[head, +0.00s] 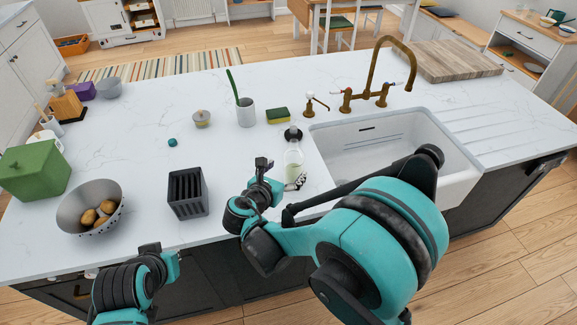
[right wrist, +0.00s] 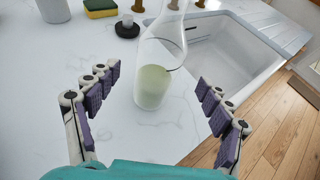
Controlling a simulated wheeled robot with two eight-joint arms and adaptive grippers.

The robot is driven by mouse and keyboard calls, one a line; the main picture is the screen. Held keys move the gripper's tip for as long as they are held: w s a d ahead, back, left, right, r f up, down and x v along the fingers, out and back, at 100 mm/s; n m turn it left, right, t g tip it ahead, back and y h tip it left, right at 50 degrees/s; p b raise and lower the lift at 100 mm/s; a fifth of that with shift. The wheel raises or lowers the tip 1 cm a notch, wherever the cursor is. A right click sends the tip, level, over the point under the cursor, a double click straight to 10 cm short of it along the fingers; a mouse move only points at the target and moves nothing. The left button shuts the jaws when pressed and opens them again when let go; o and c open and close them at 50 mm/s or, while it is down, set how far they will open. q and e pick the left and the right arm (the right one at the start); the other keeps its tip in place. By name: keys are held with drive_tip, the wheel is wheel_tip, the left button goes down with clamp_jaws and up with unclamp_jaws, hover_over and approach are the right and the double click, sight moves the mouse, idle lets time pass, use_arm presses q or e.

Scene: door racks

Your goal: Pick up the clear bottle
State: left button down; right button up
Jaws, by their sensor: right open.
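The clear bottle (head: 293,160) stands upright on the white counter just left of the sink. In the right wrist view the bottle (right wrist: 155,75) is see-through, with pale greenish liquid in its lower part. My right gripper (head: 282,180) is close to it. In the right wrist view my right gripper (right wrist: 158,105) is open, with one finger on each side of the picture and the bottle upright ahead between them, apparently untouched. My left arm shows at the lower left of the head view, near the counter's front edge; its fingers cannot be made out.
The white sink (head: 385,150) lies right of the bottle. A yellow-green sponge (head: 277,116) and a dark stopper (right wrist: 127,27) are behind it. A black rack (head: 187,193), a colander (head: 90,207) with potatoes and a green box (head: 35,171) stand left. The counter between rack and bottle is clear.

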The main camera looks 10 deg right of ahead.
drive_tip(key=b+x, duration=0.1)
drive_tip(key=x, duration=0.5)
drive_tip(key=shift+w+d+f+b, duration=0.15)
drive_tip(key=shift+w+b, duration=0.25)
drive_tip(key=shift+c, duration=0.4)
drive_tip(key=c, duration=1.4)
